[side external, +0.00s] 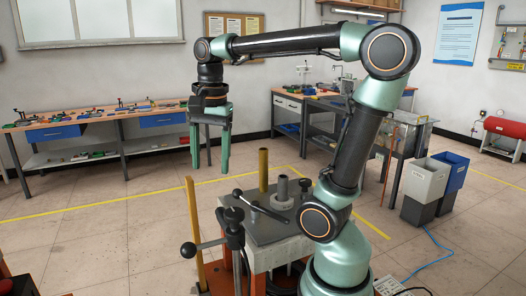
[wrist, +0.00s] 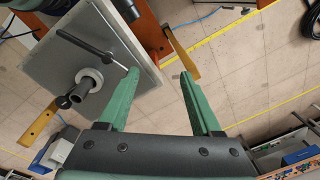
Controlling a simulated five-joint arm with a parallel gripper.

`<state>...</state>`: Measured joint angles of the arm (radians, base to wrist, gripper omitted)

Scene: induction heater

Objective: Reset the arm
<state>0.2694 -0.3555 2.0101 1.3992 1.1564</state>
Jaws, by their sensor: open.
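My gripper (side external: 210,158) hangs from my raised arm, green fingers pointing down, to the left of the heater stand and above the floor. In the wrist view my gripper (wrist: 160,75) has its two green fingers apart with nothing between them. The induction heater stand (side external: 262,228) has a grey top plate, which also shows in the wrist view (wrist: 100,42). On the plate stand a grey cylinder on a round base (side external: 283,190) and a black lever (side external: 260,207). The cylinder also shows in the wrist view (wrist: 85,87).
A yellow upright bar (side external: 194,235) and a yellow post (side external: 263,169) rise by the stand. A black-knobbed lever (side external: 212,244) juts out left. Workbenches (side external: 90,118) line the back wall. Grey and blue bins (side external: 425,180) stand right.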

